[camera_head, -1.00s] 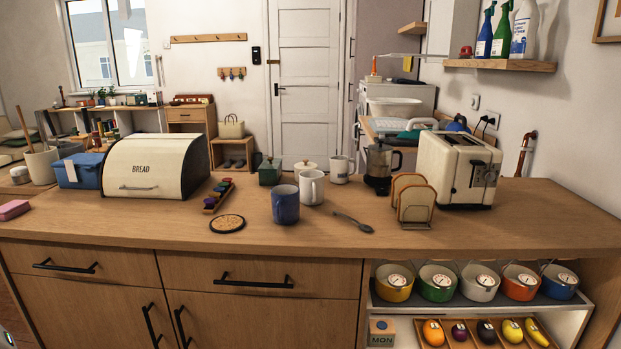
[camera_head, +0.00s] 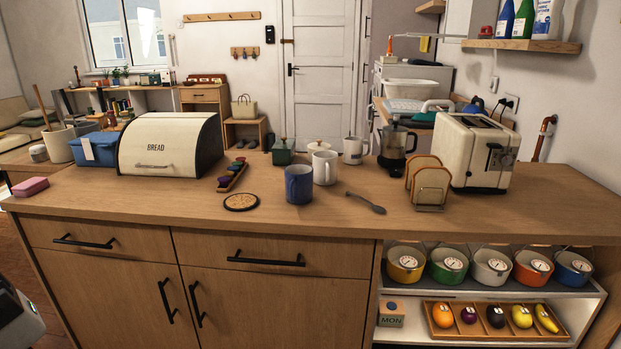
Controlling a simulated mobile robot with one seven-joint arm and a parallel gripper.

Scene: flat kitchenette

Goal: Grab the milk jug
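I cannot single out a milk jug for certain. A small whitish vessel with a handle (camera_head: 353,150) stands on the wooden counter (camera_head: 480,220), left of the coffee pot, and may be the jug; it is too small to tell. In front of it to the left stands a white mug (camera_head: 325,168), and nearer still a blue mug (camera_head: 299,184). A cream lidded pot (camera_head: 318,147) is partly hidden behind the white mug.
The coffee pot (camera_head: 394,148), toast rack (camera_head: 431,188) and toaster (camera_head: 475,152) stand right of the mugs. A green canister (camera_head: 283,152), bread bin (camera_head: 172,145) and round coaster (camera_head: 241,202) are left. A spoon (camera_head: 366,203) lies in front. The counter's front strip is mostly clear.

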